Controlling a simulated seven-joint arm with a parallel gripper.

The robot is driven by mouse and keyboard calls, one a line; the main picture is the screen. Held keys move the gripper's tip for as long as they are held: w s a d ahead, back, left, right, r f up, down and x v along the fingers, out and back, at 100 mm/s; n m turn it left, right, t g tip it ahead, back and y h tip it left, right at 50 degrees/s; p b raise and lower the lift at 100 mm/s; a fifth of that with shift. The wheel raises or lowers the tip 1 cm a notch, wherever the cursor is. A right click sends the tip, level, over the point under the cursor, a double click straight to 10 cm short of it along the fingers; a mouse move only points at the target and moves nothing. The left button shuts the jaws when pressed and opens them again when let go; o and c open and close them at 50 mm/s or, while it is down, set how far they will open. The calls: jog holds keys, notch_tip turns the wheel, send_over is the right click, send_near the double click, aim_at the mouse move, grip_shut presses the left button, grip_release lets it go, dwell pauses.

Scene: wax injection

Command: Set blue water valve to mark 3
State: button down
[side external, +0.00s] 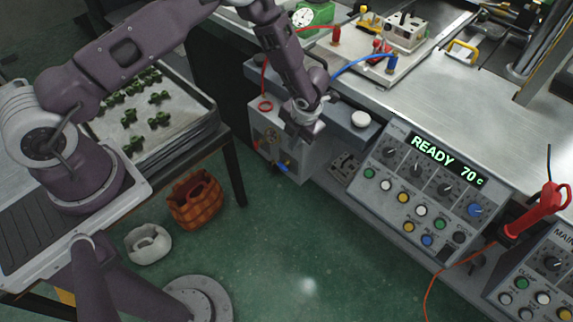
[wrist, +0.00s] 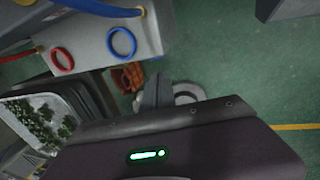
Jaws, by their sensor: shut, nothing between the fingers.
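A grey box (side external: 285,150) hangs below the bench edge. Its front face carries a small blue valve handle (side external: 282,167) low down and a red one at the left. Any mark numbers are too small to read. My gripper (side external: 303,132) is shut and empty, just above and in front of the box's upper right side. It hides part of the box top. In the wrist view, my gripper's fingers (wrist: 157,92) point away from the box. That view shows a blue ring (wrist: 122,42) and a red ring (wrist: 62,58) on the box, but not clearly the valve handle.
A control panel (side external: 420,190) reading READY 70 stands to the right, with a blue knob. Red and blue hoses run above the box to the bench. An orange basket (side external: 196,200) and a white container (side external: 148,244) stand on the green floor. A tray table is at left.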

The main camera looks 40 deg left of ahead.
aim_at(284, 170)
jog(key=x, duration=1.4)
jog(key=shift+f, duration=0.1)
jog(key=shift+d+f, duration=0.3)
jog(key=shift+d, duration=0.15)
dwell(0.6)
jog(key=shift+d+f+y, duration=0.25)
jog(key=shift+f+y, duration=0.15)
jog(key=shift+f, duration=0.3)
jog(key=shift+d+f+y, duration=0.25)
jog(key=shift+f+y, duration=0.15)
jog(key=shift+f, duration=0.3)
dwell(1.0)
